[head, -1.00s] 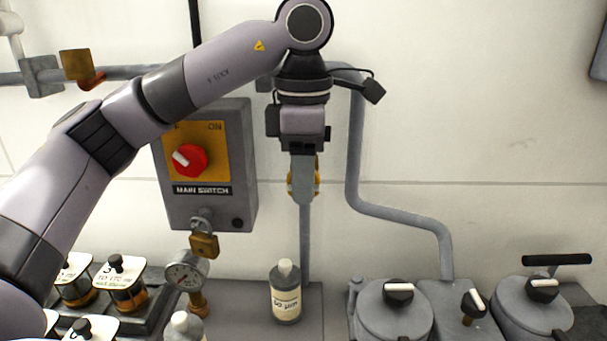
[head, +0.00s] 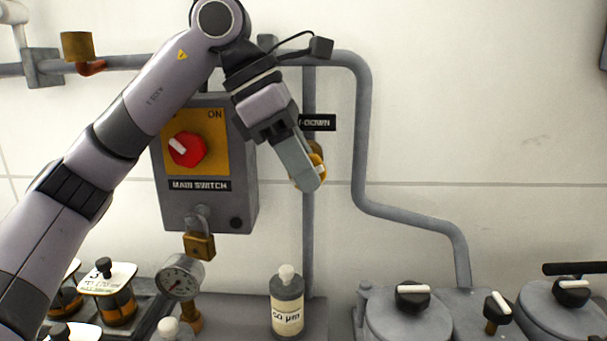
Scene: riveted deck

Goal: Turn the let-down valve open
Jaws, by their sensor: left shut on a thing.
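The let-down valve (head: 317,158) is a small yellow piece on the vertical grey pipe against the back wall. A black label (head: 318,123) above it shows part of the word DOWN. My left gripper (head: 308,180) is shut on the valve's yellow handle, and its fingers hide most of it. The gripper is tilted, with its fingertips toward the lower right. How far the valve is turned cannot be told. My right gripper is not in view.
The main switch box (head: 245,175) with a red knob hangs just left of the valve, with a padlock (head: 200,246) below it. A bottle (head: 287,305) stands under the valve, and a gauge (head: 180,277) is to its left. Lidded pots (head: 408,318) stand at the right.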

